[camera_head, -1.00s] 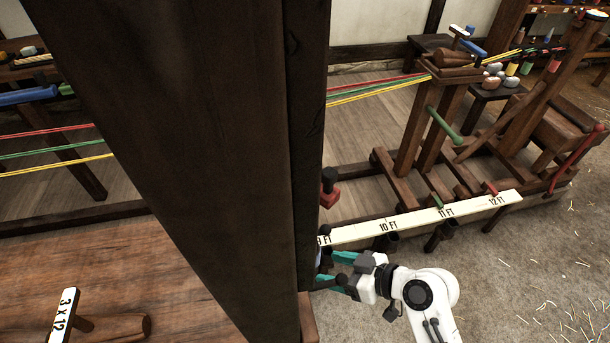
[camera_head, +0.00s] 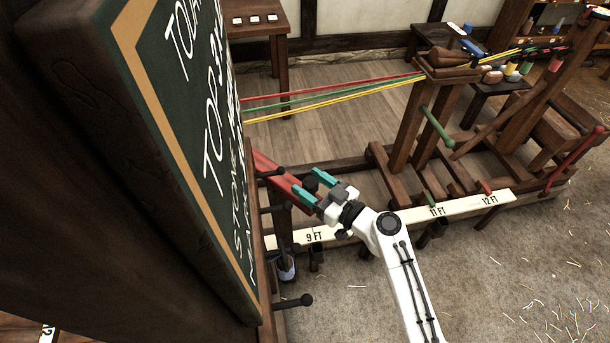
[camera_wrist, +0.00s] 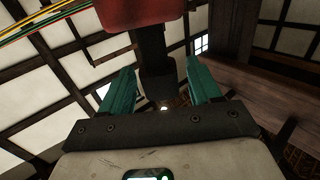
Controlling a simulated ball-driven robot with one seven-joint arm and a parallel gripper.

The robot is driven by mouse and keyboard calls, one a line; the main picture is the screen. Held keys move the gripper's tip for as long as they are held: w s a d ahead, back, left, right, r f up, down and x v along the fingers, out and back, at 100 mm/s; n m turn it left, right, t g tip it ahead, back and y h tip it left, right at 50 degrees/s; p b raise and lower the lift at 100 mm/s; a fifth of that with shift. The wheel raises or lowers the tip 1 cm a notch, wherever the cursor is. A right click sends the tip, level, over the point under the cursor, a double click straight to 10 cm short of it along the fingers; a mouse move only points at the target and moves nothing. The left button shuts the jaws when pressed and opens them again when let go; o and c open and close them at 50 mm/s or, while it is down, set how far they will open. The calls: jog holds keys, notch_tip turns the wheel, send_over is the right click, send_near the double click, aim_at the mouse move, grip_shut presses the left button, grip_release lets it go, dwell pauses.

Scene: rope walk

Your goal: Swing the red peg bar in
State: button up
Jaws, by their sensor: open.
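The red peg bar (camera_head: 282,175) sticks out from behind the chalkboard's right edge in the head view, above the white measuring board. A dark knob or handle (camera_head: 311,184) is at its outer end. My gripper (camera_head: 314,186) is open, its teal fingers on either side of that dark knob. In the wrist view the red bar end (camera_wrist: 140,11) is at the top, and the dark handle (camera_wrist: 156,65) hangs from it between the open fingers of my gripper (camera_wrist: 160,82). I cannot tell whether a finger touches it. The bar's other end is hidden by the chalkboard.
The chalkboard (camera_head: 185,110) on its dark frame fills the left. Red, green and yellow strands (camera_head: 330,98) run to a wooden post stand (camera_head: 425,120) at right. The white measuring board (camera_head: 385,219) lies below my arm. Open floor (camera_head: 480,290) is at lower right.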

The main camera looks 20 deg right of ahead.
jog(key=shift+x, duration=1.1)
jog(key=shift+c, duration=0.4)
grip_shut()
